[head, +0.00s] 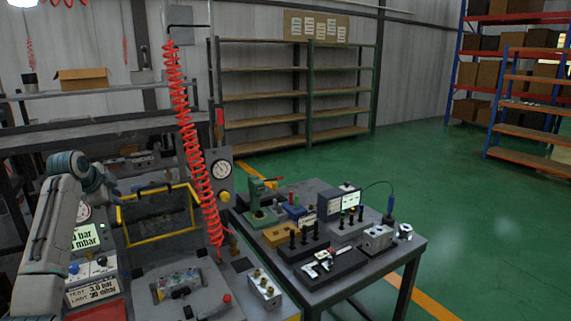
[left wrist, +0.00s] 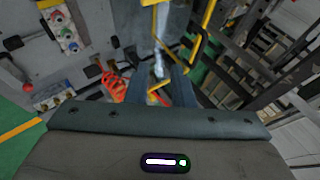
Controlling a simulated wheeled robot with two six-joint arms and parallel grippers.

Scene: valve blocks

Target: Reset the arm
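My left arm comes in from the left in the head view, bent at the wrist, with its gripper (head: 112,198) in the air beside the yellow-framed guard (head: 160,215) of the test bench. In the left wrist view two dark fingers stand apart, and my left gripper (left wrist: 152,82) looks open with nothing held between them. The red coiled hose and yellow frame show behind them. A metal valve block (head: 264,291) with brass fittings sits at the bench's right edge; it also shows in the left wrist view (left wrist: 54,97). My right gripper is in neither view.
A fixture (head: 180,284) with coloured fittings lies on the bench. A red coiled hose (head: 190,130) hangs beside the gauge (head: 221,169). A side table (head: 375,270) holds a green press, calipers, a monitor and another metal block (head: 378,238). Green floor is clear at right.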

